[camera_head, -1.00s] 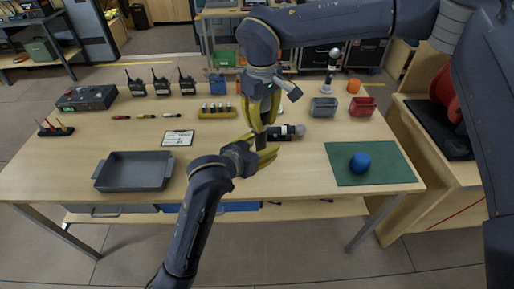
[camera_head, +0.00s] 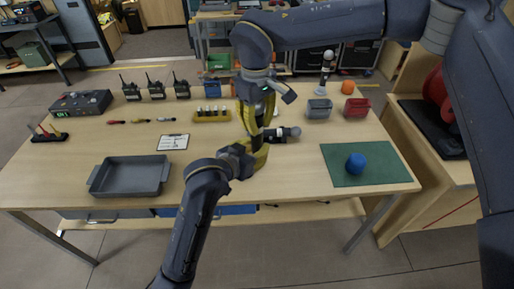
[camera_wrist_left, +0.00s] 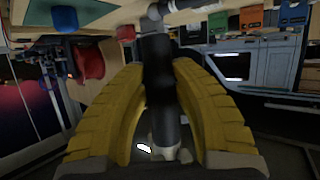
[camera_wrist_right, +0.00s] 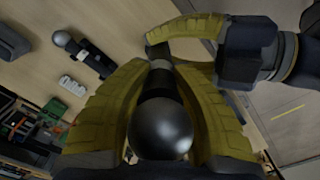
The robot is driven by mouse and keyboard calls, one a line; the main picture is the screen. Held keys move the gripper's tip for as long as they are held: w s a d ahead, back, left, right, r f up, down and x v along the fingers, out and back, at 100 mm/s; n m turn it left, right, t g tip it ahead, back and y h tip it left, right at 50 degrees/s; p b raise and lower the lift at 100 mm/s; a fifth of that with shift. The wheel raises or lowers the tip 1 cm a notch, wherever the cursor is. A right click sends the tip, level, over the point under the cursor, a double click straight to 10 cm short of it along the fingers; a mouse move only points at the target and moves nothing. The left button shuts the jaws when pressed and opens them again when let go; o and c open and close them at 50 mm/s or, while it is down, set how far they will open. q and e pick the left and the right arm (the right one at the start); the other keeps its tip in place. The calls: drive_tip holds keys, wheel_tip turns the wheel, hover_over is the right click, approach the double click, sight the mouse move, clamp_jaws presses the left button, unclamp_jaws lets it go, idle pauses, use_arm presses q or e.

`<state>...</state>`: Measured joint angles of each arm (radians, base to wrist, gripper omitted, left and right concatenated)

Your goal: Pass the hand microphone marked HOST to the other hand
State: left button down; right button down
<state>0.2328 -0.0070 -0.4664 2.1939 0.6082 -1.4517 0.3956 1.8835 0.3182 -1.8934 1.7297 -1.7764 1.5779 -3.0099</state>
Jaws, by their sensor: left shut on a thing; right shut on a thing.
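A hand microphone with a round silver head (camera_wrist_right: 160,128) and a dark handle is held upright between my two grippers. No HOST mark is readable on it. My right gripper (camera_head: 251,122) is above, with its yellow fingers shut around the microphone near the head. My left gripper (camera_head: 257,155) is below, its yellow fingers shut on the lower handle; they also show at the top of the right wrist view (camera_wrist_right: 182,38). In the left wrist view the dark handle (camera_wrist_left: 160,75) stands between the fingers. In the head view the grippers hide most of the microphone.
Another microphone (camera_head: 288,132) lies on the table just behind the grippers, and one stands upright (camera_head: 327,65) at the back. The front middle table is clear.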

drive_tip(key=c, duration=1.2)
unclamp_jaws()
drive_tip(key=shift+o, duration=0.2)
